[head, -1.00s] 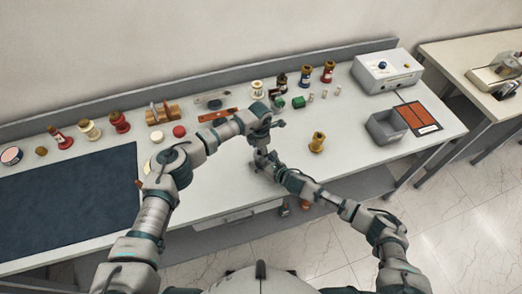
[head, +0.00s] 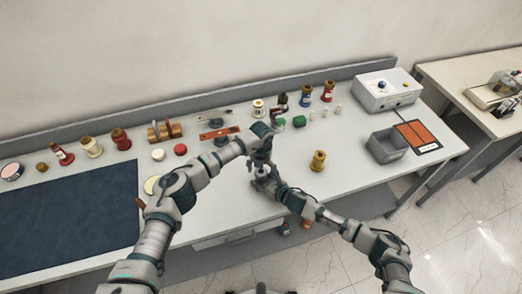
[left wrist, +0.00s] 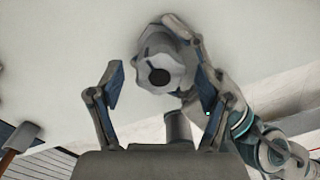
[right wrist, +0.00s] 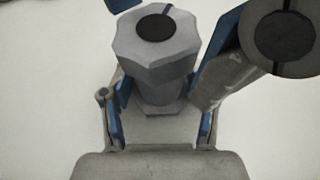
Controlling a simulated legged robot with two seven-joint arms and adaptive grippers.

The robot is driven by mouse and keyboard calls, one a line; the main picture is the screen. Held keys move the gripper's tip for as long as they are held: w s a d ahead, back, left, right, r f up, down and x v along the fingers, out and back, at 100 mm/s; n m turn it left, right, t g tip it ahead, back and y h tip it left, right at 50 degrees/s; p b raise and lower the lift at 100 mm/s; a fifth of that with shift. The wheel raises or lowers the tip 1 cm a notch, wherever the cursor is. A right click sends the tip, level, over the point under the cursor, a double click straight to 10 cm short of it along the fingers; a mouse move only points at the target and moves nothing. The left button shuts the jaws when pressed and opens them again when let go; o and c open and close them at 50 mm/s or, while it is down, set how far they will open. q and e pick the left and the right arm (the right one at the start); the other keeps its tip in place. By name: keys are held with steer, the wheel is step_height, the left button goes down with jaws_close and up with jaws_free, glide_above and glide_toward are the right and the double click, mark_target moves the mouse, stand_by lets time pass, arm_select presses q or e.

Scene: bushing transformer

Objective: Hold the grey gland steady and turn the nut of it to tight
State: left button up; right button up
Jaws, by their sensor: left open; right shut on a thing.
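The grey gland stands upright in my right gripper (right wrist: 160,125), whose fingers are shut around its lower body. Its faceted nut (right wrist: 158,45), with a dark round opening on top, shows large in the right wrist view. In the left wrist view the nut (left wrist: 160,62) faces the camera. My left gripper (left wrist: 162,88) is open, its two blue-padded fingers on either side of the nut's line; I cannot tell whether they touch it. In the head view the left gripper (head: 262,160) is just above the right one (head: 263,181), and the gland is mostly hidden.
A brass-coloured bushing (head: 318,161) stands to the right of my grippers. A dark mat (head: 70,215) covers the left. Several spools and small parts line the back.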

mark_target(261, 171)
arm_select(q)
steer(key=n, duration=1)
step_height(261, 171, up, 12)
steer(key=n, duration=0.1)
arm_select(e)
steer(key=o, duration=1.3)
